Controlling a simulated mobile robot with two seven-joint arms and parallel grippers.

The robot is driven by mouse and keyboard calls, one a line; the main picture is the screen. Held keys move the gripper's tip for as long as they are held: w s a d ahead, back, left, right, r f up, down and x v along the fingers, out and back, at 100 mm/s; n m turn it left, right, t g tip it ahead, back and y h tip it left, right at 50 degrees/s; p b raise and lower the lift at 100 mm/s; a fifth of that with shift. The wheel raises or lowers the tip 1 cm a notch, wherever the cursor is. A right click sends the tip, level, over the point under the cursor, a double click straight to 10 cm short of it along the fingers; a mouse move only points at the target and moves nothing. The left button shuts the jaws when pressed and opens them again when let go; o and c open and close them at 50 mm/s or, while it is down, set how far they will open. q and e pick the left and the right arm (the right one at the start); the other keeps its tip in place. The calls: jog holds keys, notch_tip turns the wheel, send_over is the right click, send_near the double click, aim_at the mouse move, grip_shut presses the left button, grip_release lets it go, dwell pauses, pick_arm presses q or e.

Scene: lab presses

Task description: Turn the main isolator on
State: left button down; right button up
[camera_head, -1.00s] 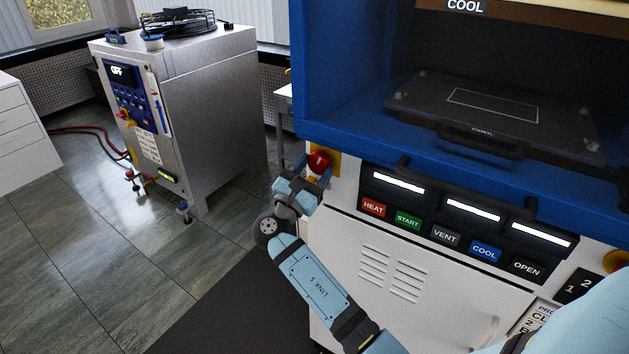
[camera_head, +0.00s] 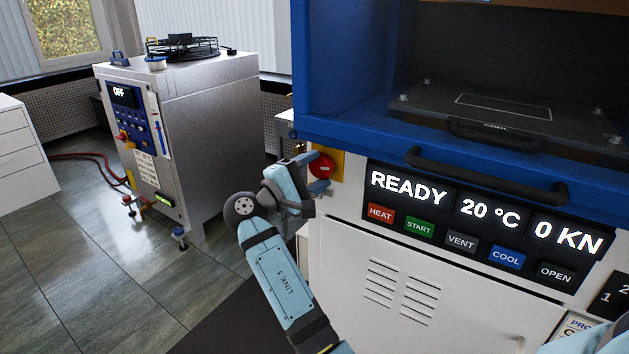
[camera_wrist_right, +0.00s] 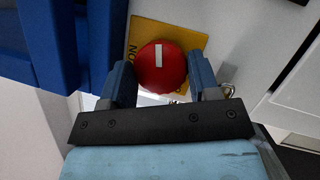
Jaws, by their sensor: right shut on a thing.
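The main isolator is a red round knob (camera_head: 322,166) on a yellow plate (camera_head: 338,160) at the left of the press front. In the right wrist view the knob (camera_wrist_right: 170,74) shows a white bar mark, close to upright in that picture. My right gripper (camera_head: 314,178) is at the knob, with one finger on each side, shut on it. The fingers also show in the right wrist view (camera_wrist_right: 161,86). The press panel (camera_head: 480,225) is lit and reads READY, 20 °C and 0 KN. My left gripper is not in view.
A black handle bar (camera_head: 485,178) sticks out above the panel, right of the knob. The blue press frame (camera_head: 345,130) overhangs just above the knob. A metal cabinet (camera_head: 205,140) reading OFF stands at the left, with open floor before it.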

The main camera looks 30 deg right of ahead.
jog(key=shift+r+m+g+y+b, duration=0.15)
jog(key=shift+m+g+y+b, duration=0.3)
jog(key=shift+m, duration=0.95)
jog(key=o, duration=0.9)
jog(key=shift+w, duration=0.1)
